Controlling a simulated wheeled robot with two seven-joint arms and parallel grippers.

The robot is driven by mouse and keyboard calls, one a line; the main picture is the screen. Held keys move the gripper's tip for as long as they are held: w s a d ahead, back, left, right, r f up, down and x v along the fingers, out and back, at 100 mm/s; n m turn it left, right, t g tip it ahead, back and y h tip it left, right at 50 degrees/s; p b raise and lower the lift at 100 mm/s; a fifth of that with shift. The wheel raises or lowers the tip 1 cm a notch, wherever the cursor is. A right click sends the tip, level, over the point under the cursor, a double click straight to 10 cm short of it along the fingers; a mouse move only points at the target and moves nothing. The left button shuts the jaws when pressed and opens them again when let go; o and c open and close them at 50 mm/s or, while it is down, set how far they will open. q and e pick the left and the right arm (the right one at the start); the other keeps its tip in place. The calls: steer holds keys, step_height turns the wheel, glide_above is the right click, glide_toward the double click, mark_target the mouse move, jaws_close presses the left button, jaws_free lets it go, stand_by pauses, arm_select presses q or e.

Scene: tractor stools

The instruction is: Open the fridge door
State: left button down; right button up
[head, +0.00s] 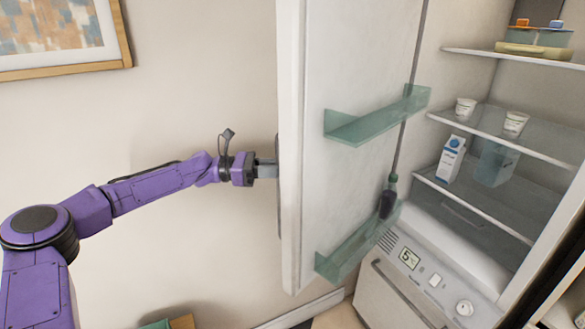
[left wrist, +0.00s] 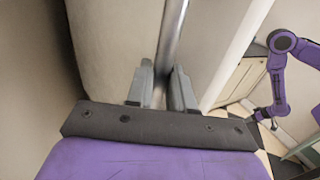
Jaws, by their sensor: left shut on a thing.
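The white fridge door (head: 335,90) stands swung wide open in the head view, its inner side with green shelves facing right. My left gripper (head: 268,169) reaches the door's outer side from the left. In the left wrist view my left gripper (left wrist: 162,92) has its two fingers on either side of the metal door handle (left wrist: 173,35), shut on it. In the head view the door edge hides most of the handle. My right gripper (left wrist: 265,114) shows small at the right of the left wrist view; its jaws are too small to read.
The open fridge interior holds a milk carton (head: 452,158), small white cups (head: 515,123) and lidded containers (head: 538,37) on shelves. A bottle (head: 388,196) stands in the lower door shelf (head: 345,256). A framed picture (head: 60,72) hangs on the wall at left.

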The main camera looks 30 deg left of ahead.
arm_select(q)
steer(key=shift+w+a+r+p, duration=0.1)
steer(key=shift+w+a+p, duration=0.35)
steer(key=shift+a, duration=0.45)
steer(key=c, duration=1.4)
jaws_free()
steer(key=o, duration=0.3)
steer(key=shift+w+d, duration=0.1)
steer(key=shift+w, duration=0.05)
steer(key=b+v, duration=0.2)
steer(key=v, duration=0.8)
steer(key=shift+b, duration=0.35)
steer(key=shift+w, duration=0.1)
